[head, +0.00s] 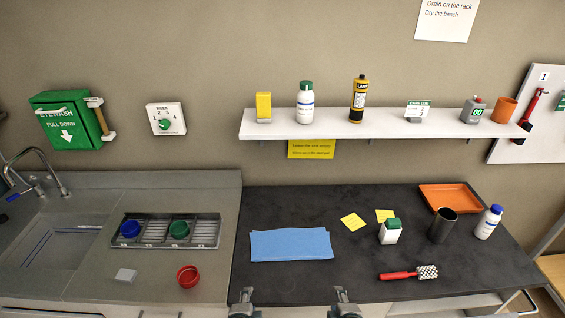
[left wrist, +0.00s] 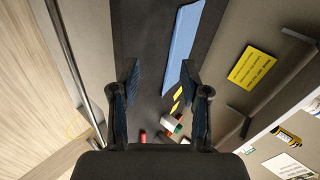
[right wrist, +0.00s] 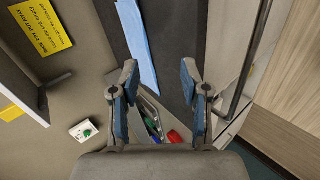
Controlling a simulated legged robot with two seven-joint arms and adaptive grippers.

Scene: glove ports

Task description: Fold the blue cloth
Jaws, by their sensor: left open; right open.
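The blue cloth (head: 291,244) lies flat on the black bench top, left of its middle, as a wide rectangle with slightly uneven edges. My left gripper (head: 244,298) is at the bench's front edge, in front of the cloth's left end. My right gripper (head: 344,298) is at the same edge, just right of the cloth's right end. Both are apart from the cloth. In the left wrist view the cloth (left wrist: 182,45) lies beyond the open, empty fingers (left wrist: 161,82). In the right wrist view the cloth (right wrist: 138,40) also lies beyond open, empty fingers (right wrist: 159,82).
Right of the cloth are yellow notes (head: 353,222), a green-capped white bottle (head: 390,232), a dark cup (head: 442,226), an orange tray (head: 450,198) and a red-handled brush (head: 408,273). A white shelf (head: 385,123) overhangs the back. The bench before the cloth is clear.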

